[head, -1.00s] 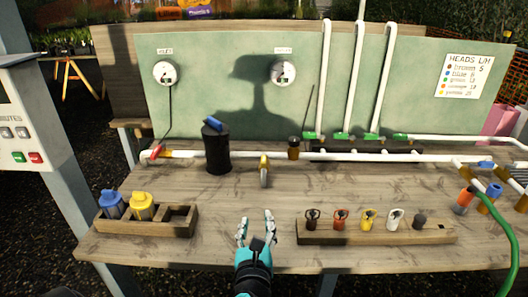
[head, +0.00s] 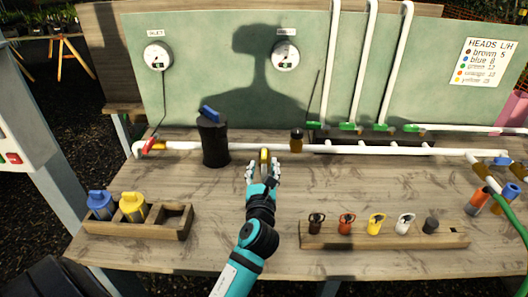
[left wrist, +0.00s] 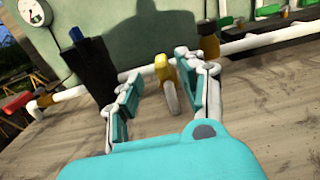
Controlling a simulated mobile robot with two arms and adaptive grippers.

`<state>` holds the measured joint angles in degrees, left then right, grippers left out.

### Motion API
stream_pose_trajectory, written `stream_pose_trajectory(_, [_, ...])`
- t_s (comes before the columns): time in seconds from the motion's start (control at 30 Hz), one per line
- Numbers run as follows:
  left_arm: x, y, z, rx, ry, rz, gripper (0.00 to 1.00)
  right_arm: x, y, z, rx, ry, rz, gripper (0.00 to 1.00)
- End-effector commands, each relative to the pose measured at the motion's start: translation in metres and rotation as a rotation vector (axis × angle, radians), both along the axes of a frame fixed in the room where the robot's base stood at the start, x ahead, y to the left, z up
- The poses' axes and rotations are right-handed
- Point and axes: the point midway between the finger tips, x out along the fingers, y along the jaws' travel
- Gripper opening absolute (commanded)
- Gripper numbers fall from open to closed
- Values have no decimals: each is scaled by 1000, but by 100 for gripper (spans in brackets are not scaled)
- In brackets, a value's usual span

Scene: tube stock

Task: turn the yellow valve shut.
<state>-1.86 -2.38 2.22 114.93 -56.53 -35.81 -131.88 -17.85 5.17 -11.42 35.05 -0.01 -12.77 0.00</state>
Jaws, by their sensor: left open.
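The yellow valve (head: 264,155) sits on the white pipe (head: 346,149) along the back of the bench. Its handle points out from the pipe toward me. In the left wrist view the yellow valve (left wrist: 161,68) shows with a pale-ended handle (left wrist: 170,96) between the fingers. My left gripper (head: 263,172) is open, with one finger on each side of the handle; I cannot tell whether either touches it. The left gripper (left wrist: 166,92) partly hides the handle in the head view. My right gripper is not in view.
A wooden rack (head: 385,235) of coloured heads and a wooden box (head: 166,228) with blue and yellow pieces stand in front. Bench between is clear.

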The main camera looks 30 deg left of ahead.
Motion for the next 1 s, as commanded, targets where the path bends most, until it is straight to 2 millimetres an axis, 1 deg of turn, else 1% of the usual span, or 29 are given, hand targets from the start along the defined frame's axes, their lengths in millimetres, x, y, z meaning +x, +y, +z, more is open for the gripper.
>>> stream_pose_trajectory(0.03, [10,6,2,1,-2,0,40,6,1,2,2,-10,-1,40])
stream_pose_trajectory(0.13, [27,16,1,0,-1,0,40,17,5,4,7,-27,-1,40])
stream_pose_trajectory(0.2, [37,23,2,0,-2,1,40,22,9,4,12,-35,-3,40])
stream_pose_trajectory(0.3, [47,29,1,0,-1,0,40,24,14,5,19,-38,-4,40])
stream_pose_trajectory(0.5, [57,35,0,0,-1,0,40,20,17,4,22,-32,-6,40])
stream_pose_trajectory(0.77, [58,36,0,-1,-1,-1,40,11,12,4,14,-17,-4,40])
stream_pose_trajectory(1.0, [58,36,0,-1,-1,-1,9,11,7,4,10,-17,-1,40])
